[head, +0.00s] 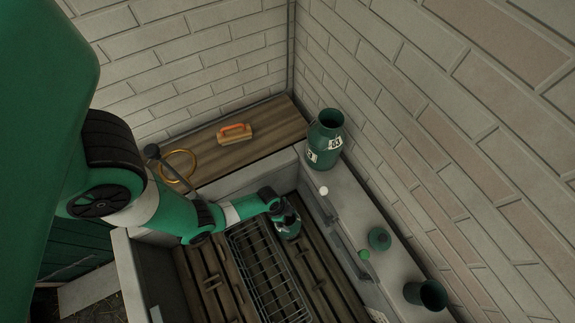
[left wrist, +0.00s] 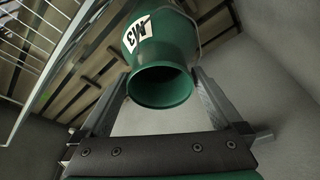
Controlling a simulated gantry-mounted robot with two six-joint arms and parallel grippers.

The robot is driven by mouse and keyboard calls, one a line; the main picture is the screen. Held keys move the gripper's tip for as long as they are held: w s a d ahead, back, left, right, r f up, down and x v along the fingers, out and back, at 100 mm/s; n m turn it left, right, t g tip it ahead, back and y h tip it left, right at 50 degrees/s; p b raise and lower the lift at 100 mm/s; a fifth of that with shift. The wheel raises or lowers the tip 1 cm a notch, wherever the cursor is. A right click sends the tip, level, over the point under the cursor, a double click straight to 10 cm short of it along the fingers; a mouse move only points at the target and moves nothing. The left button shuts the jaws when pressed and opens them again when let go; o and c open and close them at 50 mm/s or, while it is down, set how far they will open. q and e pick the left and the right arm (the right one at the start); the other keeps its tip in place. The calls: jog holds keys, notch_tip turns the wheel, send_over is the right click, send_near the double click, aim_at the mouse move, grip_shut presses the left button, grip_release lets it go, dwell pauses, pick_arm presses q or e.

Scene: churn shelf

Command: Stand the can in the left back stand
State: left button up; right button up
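The can (head: 287,227) is green and stands among the slats of the trough in the head view. In the left wrist view the can (left wrist: 160,60) shows its open mouth and a white label marked M3. My left gripper (head: 283,212) is at its neck, with one finger on each side. In the left wrist view both fingertips of that gripper (left wrist: 160,78) meet the neck, so it looks shut on the can. Dark slatted racks with raised bars (head: 211,281) lie to the left and right of a wire rack. My right gripper is not in view.
A wire rack (head: 266,270) runs down the trough's middle. A large green churn (head: 325,140), smaller green vessels (head: 380,238) (head: 427,293) and a white round piece (head: 323,190) are on the right ledge. An orange-handled brush (head: 235,134) and a brass ring (head: 178,152) lie on the back board.

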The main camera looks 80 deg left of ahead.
pick_arm(q)
jog(key=shift+r, duration=0.1)
jog(key=p+v, duration=1)
jog(key=v, duration=0.2)
